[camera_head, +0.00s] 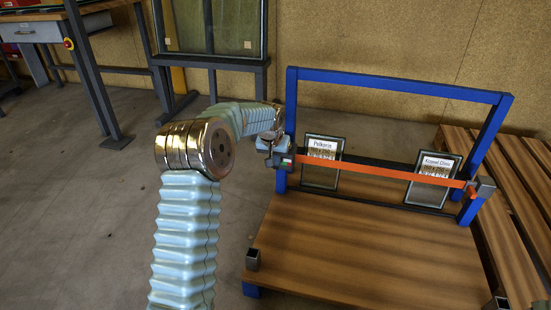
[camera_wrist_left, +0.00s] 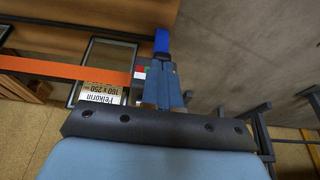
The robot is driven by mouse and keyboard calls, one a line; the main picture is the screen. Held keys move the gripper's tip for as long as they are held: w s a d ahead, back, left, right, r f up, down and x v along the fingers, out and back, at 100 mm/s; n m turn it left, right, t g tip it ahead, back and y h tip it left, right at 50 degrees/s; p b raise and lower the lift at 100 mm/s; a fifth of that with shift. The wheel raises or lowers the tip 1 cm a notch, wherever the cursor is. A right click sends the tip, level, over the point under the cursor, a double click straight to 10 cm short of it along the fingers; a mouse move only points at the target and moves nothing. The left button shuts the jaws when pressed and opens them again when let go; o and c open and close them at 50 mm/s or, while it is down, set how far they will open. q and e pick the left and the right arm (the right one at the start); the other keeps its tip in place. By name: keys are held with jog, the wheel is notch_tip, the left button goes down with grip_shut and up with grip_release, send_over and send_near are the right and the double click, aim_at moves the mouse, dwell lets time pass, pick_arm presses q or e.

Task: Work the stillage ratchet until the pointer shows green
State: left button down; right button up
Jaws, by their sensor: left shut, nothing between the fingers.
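The blue stillage frame (camera_head: 396,86) stands on a wooden base (camera_head: 370,250). An orange strap (camera_head: 385,170) runs across it from the ratchet (camera_head: 284,161) on the left post to a grey bracket on the right post. The ratchet carries a small red, white and green gauge, also visible in the left wrist view (camera_wrist_left: 142,71); its pointer is too small to read. My left gripper (camera_head: 272,146) is at the ratchet, its fingers (camera_wrist_left: 162,72) shut with nothing between them. They partly hide the ratchet; I cannot tell whether they touch it. My right gripper is out of view.
Two small labelled glass frames, Pelkorin (camera_head: 321,165) and another (camera_head: 433,180), stand behind the strap. A slatted pallet (camera_head: 510,185) lies to the right. A workbench (camera_head: 60,30) and a glass rack (camera_head: 213,62) stand behind. The floor at left is clear.

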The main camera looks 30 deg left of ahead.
pick_arm(q)
jog(key=shift+f, duration=0.15)
jog(key=s+p+v, duration=0.1)
jog(key=p+v, duration=0.3)
jog(key=v, duration=0.9)
jog(key=shift+s+d, duration=0.3)
jog(key=shift+s, duration=0.2)
